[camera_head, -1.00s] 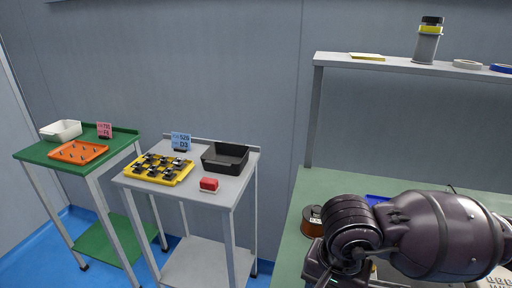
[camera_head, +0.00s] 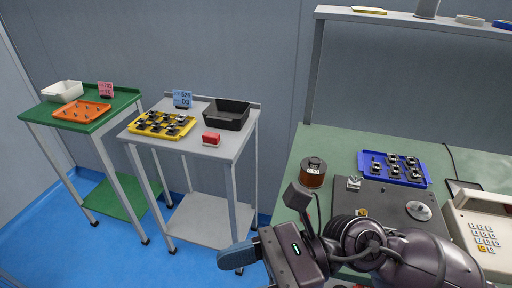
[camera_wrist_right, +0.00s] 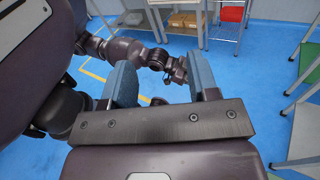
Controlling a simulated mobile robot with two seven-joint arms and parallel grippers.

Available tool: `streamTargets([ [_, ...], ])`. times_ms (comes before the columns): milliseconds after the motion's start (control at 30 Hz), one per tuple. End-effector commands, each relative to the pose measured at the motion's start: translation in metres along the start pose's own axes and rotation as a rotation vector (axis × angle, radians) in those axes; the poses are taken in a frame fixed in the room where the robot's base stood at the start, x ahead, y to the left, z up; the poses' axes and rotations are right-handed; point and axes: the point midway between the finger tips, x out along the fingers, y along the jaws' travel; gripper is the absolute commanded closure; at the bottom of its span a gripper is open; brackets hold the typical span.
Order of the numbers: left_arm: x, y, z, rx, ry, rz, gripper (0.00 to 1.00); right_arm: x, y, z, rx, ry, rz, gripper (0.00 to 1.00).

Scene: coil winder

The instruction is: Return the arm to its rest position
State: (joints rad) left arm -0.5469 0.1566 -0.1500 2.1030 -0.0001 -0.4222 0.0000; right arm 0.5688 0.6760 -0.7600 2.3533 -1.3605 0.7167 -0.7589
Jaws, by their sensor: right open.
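My right arm enters the head view from the lower right. Its gripper (camera_head: 238,257) points left, off the front left edge of the green workbench, with a blue-grey finger showing. In the right wrist view the two fingers of this gripper (camera_wrist_right: 162,78) stand wide apart with nothing held between them. My left arm shows beyond them in the wrist view, with its small gripper (camera_wrist_right: 176,70) over the blue floor. It is too small there to tell its jaws. The left arm is outside the head view.
The workbench (camera_head: 334,143) holds a spool (camera_head: 312,172), a blue tray of parts (camera_head: 417,179), a grey winder plate (camera_head: 385,203) and a beige keypad unit (camera_head: 478,222). A grey cart (camera_head: 207,146) and a green cart (camera_head: 95,125) stand left. Floor shows between cart and workbench.

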Motion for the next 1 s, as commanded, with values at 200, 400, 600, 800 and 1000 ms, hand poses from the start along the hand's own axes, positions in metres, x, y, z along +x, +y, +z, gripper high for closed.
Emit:
streamTargets([
  [200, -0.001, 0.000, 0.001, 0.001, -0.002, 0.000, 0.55, -0.027, -0.026, 0.045, 0.376, -0.492, -0.211, 0.45],
  [400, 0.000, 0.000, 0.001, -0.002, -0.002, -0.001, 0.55, -0.085, -0.059, 0.050, 0.736, -0.923, -0.413, 0.45],
  [600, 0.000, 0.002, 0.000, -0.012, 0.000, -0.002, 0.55, -0.155, -0.080, 0.011, 1.098, -1.346, -0.626, 0.45],
  [800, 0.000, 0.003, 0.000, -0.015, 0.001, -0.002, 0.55, -0.218, -0.070, -0.065, 1.447, -1.766, -0.857, 0.45],
  [1000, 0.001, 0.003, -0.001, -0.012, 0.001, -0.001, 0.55, -0.258, -0.022, -0.156, 1.764, -2.180, -1.114, 0.45],
])
